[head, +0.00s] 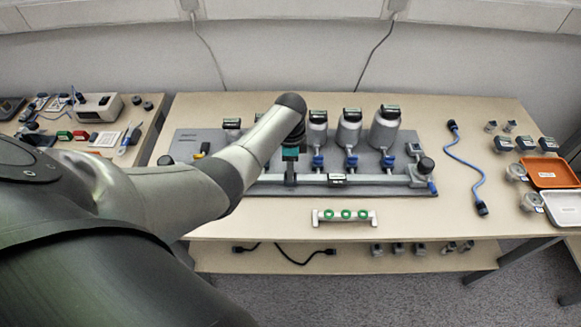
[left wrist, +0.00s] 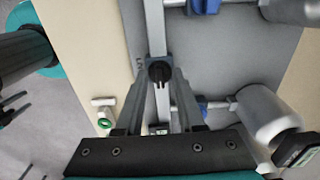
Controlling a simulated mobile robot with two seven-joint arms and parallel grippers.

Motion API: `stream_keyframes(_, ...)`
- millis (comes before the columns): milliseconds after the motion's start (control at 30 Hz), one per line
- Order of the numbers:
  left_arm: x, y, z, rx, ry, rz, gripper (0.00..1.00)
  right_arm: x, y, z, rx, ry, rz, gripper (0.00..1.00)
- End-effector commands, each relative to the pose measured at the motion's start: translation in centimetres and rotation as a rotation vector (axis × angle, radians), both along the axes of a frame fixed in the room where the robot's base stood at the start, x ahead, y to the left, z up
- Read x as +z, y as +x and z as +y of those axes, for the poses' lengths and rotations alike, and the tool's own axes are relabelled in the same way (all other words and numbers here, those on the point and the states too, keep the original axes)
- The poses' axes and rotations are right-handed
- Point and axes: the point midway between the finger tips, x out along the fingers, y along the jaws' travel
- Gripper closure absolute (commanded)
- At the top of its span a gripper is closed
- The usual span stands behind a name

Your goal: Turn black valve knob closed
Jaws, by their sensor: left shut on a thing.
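My left gripper (head: 290,182) reaches down to the grey pipe (head: 318,179) along the front of the panel. In the left wrist view, its two fingers (left wrist: 160,78) are closed on a small black knob (left wrist: 160,70) over that pipe. In the head view the gripper and forearm hide this knob. Its turn angle cannot be told. Another round black knob (head: 426,165) sits at the pipe's right end, apart from the gripper.
Grey bottles (head: 384,128) with blue valves (head: 351,162) stand behind the pipe. A white holder with green rings (head: 345,216) lies in front of the panel. A blue cable (head: 467,165) and an orange tray (head: 553,173) lie to the right. The front table strip is mostly clear.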

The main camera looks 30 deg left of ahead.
Motion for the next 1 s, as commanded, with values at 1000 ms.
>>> stream_keyframes(1000,0.1,0.0,0.0,0.689,-0.001,0.002,1.0,3.6,0.0,0.0,0.0,0.0,0.0,0.32)
